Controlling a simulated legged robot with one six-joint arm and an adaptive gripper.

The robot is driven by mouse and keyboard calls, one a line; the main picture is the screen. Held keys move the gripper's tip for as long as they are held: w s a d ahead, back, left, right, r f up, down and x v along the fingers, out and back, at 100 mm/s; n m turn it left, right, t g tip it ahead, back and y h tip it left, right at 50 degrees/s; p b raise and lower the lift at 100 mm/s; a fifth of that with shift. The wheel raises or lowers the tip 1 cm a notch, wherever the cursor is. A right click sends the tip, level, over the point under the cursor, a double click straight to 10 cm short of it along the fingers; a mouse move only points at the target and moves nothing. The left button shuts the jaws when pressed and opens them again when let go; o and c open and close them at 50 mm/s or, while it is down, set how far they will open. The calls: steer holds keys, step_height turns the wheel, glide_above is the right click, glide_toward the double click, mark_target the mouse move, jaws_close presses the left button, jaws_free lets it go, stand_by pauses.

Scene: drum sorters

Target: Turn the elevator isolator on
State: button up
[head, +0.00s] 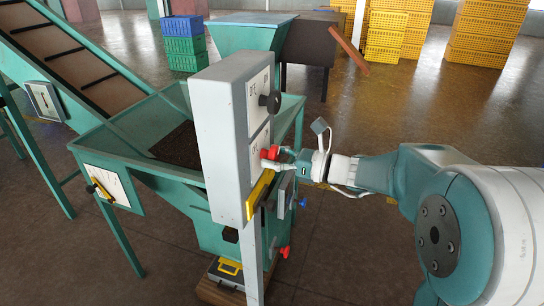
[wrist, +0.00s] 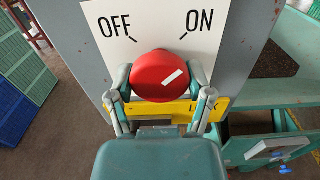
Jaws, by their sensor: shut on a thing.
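The grey switch box (head: 222,140) stands on a post beside the teal hopper in the head view. Its red knob (head: 271,153) is low on the front face; a black knob (head: 270,102) is above it.
A yellow plate (wrist: 180,110) is just below the knob, partly hidden by my gripper. A teal hopper (head: 135,125) and conveyor (head: 75,55) are left of the box. Yellow crates (head: 480,35) stand at the back. The floor on the right is mostly clear.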

steer(key=o, duration=1.1)
steer(key=shift+d+f, duration=0.1)
steer(key=shift+o, duration=0.2)
steer(key=v, duration=1.2)
